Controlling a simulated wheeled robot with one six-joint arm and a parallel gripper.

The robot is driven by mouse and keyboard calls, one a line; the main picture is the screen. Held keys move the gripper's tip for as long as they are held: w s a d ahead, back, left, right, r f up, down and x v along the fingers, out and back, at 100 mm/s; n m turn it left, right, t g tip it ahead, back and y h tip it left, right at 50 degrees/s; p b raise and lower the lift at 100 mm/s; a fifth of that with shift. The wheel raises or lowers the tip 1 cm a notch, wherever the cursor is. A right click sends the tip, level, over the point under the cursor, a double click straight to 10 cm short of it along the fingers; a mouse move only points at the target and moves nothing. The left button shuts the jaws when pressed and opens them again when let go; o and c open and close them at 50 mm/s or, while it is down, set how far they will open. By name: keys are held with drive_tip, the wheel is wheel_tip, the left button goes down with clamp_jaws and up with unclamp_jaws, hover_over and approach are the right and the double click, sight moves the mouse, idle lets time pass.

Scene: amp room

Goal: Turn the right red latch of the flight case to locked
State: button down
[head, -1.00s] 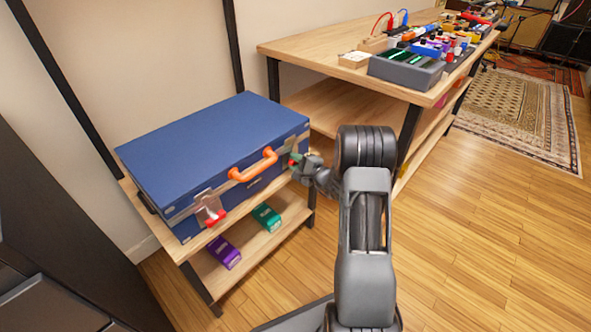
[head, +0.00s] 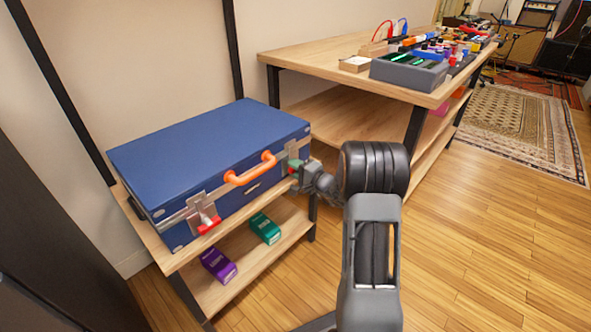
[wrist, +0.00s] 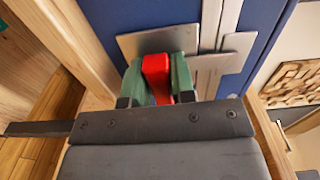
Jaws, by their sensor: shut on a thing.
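The blue flight case (head: 205,148) lies closed on the upper shelf, with an orange handle (head: 250,169) on its front. Its left red latch (head: 209,225) hangs at the left of the front. The right red latch (wrist: 157,76) is between the green fingertips of my gripper (wrist: 158,80) in the wrist view, with a metal plate (wrist: 150,42) behind it. In the head view my gripper (head: 295,168) is at the right front of the case and mostly covers that latch. My gripper is shut on the right latch. Its exact angle is hard to tell.
A purple box (head: 219,264) and a green box (head: 265,228) lie on the lower shelf (head: 240,262). A wooden bench (head: 330,62) with a grey tray (head: 408,72) and small colourful gear stands behind at the right. The wooden floor (head: 480,240) at right is clear.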

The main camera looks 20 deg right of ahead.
drive_tip(key=c, duration=1)
unclamp_jaws()
drive_tip(key=p+v, duration=0.3)
drive_tip(key=v, duration=1)
drive_tip(key=shift+s+d+p, duration=0.15)
drive_tip(key=shift+s+p, duration=0.2)
drive_tip(key=shift+p, duration=0.05)
drive_tip(key=s+a+r+n+g+y+p, duration=0.1)
drive_tip(key=s+a+r+n+g+p, duration=0.25)
drive_tip(key=a+r+p, duration=0.35)
drive_tip(key=s+a+r+n+g+y+p, duration=0.1)
drive_tip(key=s+a+r+n+g+p, duration=0.1)
drive_tip(key=a+r+g+p, duration=0.45)
drive_tip(key=s+a+r+n+g+y+p, duration=0.1)
drive_tip(key=s+a+r+n+g+p, duration=0.3)
drive_tip(key=r, duration=0.6)
drive_tip(key=s+r+n+h+p, duration=0.1)
drive_tip(key=s+r+h+p, duration=0.1)
drive_tip(key=r+p, duration=0.5)
drive_tip(key=s+r+n+h+p, duration=0.1)
drive_tip(key=s+r+h+p, duration=0.2)
drive_tip(key=r+h+p, duration=0.2)
drive_tip(key=s+r+n+t+h+p, duration=0.1)
drive_tip(key=s+r+h+p, duration=0.2)
drive_tip(key=r+p, duration=0.6)
wheel_tip(320, 180, up, 3)
drive_tip(key=shift+f+n, duration=0.1)
drive_tip(key=shift+n, duration=0.15)
